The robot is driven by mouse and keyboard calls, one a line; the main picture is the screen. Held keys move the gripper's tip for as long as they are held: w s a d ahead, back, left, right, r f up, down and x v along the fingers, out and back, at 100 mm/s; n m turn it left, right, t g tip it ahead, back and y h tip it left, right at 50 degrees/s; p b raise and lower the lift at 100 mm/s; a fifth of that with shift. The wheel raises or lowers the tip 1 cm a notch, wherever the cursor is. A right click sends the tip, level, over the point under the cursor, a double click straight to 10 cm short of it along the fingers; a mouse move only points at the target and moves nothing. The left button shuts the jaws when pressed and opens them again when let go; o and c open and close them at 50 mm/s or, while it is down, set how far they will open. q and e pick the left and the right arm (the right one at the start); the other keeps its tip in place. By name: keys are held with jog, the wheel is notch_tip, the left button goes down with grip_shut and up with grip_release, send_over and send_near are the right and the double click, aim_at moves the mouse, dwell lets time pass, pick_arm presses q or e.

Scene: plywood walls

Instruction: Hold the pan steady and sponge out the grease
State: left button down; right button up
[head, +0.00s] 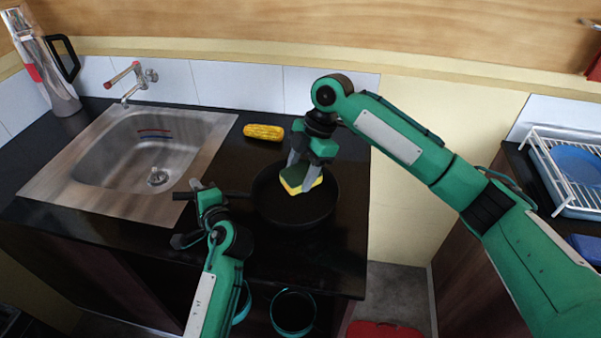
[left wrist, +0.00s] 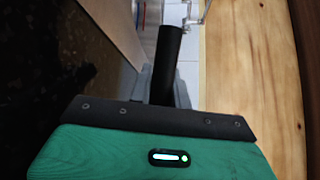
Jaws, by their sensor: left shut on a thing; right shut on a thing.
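A black frying pan (head: 272,208) sits on the dark counter to the right of the sink. Its handle (head: 184,195) points left, and its end also shows in the left wrist view (left wrist: 167,60). My left gripper (head: 204,190) is shut on the pan handle. A sponge (head: 300,179), yellow with a green side, is in my right gripper (head: 302,172), which is shut on it. The sponge is over the inside of the pan, toward its back right; I cannot tell whether it touches the bottom. No grease can be made out in the dark pan.
A steel sink (head: 133,150) with a tap (head: 132,80) lies to the left. A yellow corn-like object (head: 263,132) lies behind the pan. A metal jug (head: 50,75) stands at the back left. A dish rack (head: 575,170) is at the far right. Pots (head: 293,313) stand below the counter.

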pick_arm(q)
jog(key=c, duration=1.2)
grip_release()
jog(key=shift+c, duration=0.2)
jog(key=v, duration=1.2)
jog(key=shift+f, duration=0.1)
